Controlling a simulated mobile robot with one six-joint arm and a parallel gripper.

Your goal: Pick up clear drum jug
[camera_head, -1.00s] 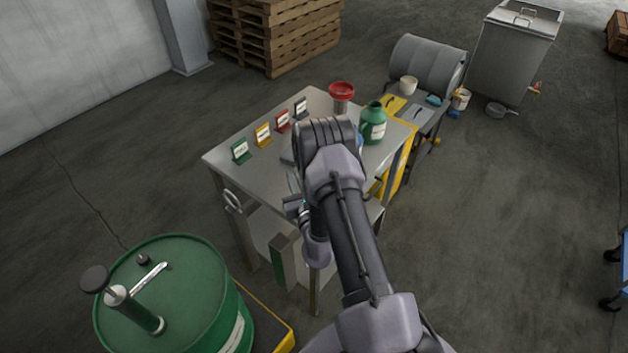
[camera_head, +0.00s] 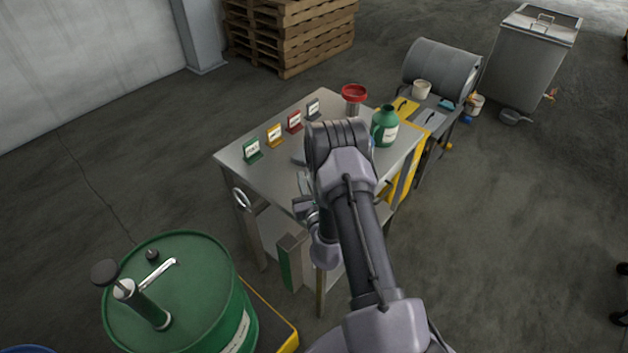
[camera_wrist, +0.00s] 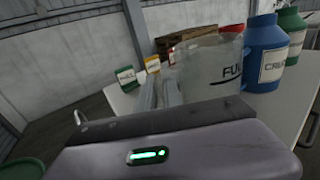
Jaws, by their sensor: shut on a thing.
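The clear drum jug (camera_wrist: 205,62) shows in the wrist view as a see-through vessel with dark lettering starting "FU". It stands upright beside and just beyond my fingers. My gripper (camera_wrist: 160,92) is shut on the jug's left side; the exact contact is hard to see. In the head view my own arm hides the gripper and the jug above the steel table (camera_head: 245,172). I cannot tell whether the jug touches the tabletop.
A blue jug (camera_wrist: 264,55) stands close right of the clear jug. A green jug (camera_head: 384,130) and a red-topped vessel (camera_head: 354,95) stand on the table's far side. Several label cards (camera_head: 274,135) line its left edge. A green drum (camera_head: 190,290) stands at front left.

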